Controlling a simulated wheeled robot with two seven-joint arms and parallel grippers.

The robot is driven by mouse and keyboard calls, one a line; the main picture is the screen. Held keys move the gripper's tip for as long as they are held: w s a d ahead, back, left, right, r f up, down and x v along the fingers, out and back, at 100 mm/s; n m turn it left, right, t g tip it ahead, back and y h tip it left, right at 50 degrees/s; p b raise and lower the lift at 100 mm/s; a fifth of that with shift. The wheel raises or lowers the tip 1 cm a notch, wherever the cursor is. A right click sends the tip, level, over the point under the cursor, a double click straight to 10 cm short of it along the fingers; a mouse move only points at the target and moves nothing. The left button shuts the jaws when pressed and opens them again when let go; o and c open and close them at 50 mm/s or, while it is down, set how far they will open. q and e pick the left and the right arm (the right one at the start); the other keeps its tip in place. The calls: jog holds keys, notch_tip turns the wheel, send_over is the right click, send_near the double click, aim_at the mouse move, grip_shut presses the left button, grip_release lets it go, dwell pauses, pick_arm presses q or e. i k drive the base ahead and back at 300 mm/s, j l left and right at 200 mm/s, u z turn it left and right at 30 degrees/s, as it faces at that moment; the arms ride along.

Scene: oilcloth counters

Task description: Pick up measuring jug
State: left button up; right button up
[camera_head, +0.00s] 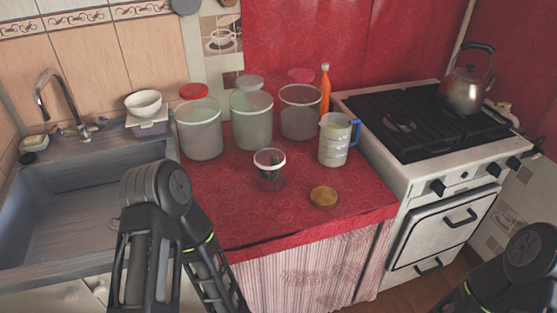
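The measuring jug (334,141) is a pale cup with markings on its side and a blue handle on its right. It stands upright on the red oilcloth counter (225,205), near the stove's left side. Links of my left arm show at the lower left, and part of my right arm shows at the lower right. Neither gripper's fingertips can be made out. Nothing of mine touches the jug.
Three large jars, left (200,130), middle (251,116) and right (300,112), stand behind the jug with an orange bottle (325,90). A clear glass (270,172) and brown round item (323,196) are in front. A stove (415,175) bounds the right, a sink (70,215) the left.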

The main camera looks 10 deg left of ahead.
aim_at(341, 139)
jog(key=i+l+z, duration=0.15)
jog(key=z, duration=0.3)
jog(key=i+l+z, duration=0.1)
jog(key=z, duration=0.35)
jog(key=i+z, duration=0.3)
jog(key=z, duration=0.15)
